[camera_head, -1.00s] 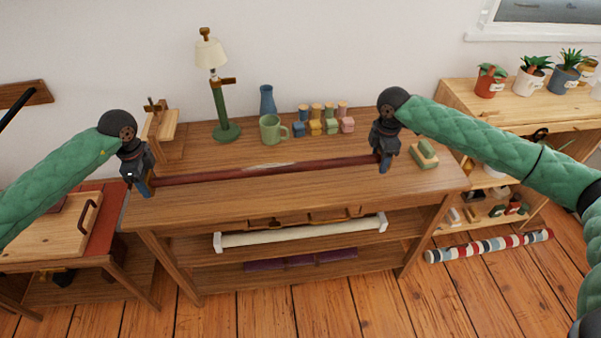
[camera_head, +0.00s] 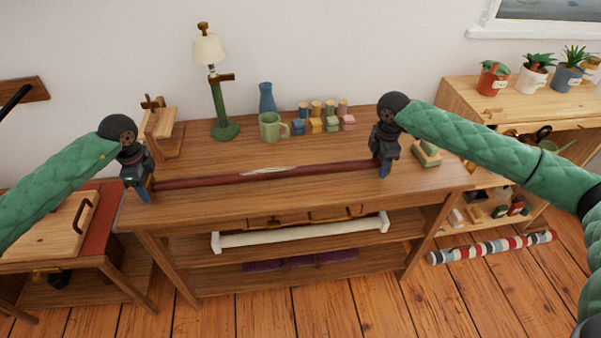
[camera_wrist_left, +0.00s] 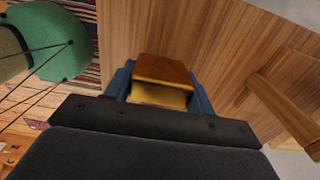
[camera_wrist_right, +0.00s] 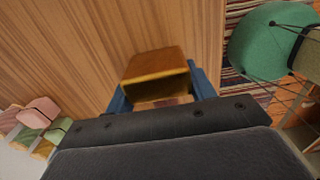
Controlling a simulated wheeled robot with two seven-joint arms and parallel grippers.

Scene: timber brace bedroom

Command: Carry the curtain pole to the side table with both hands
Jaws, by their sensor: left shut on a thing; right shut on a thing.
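The dark red-brown curtain pole (camera_head: 262,175) is level and spans between my two grippers, in front of the cups and blocks on the wooden table (camera_head: 330,190). My left gripper (camera_head: 144,188) is shut on its left end, by the table's left front corner. My right gripper (camera_head: 385,168) is shut on its right end. Brown, squared pole ends show between the blue fingers in the left wrist view (camera_wrist_left: 163,72) and right wrist view (camera_wrist_right: 155,68). I cannot tell whether the pole touches the tabletop.
A green lamp (camera_head: 221,110), green mug (camera_head: 270,127), blue vase (camera_head: 267,98) and several small blocks (camera_head: 316,125) stand behind the pole. A green-topped block (camera_head: 427,152) lies right of my right gripper. A white bar (camera_head: 300,234) lies on the shelf below.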

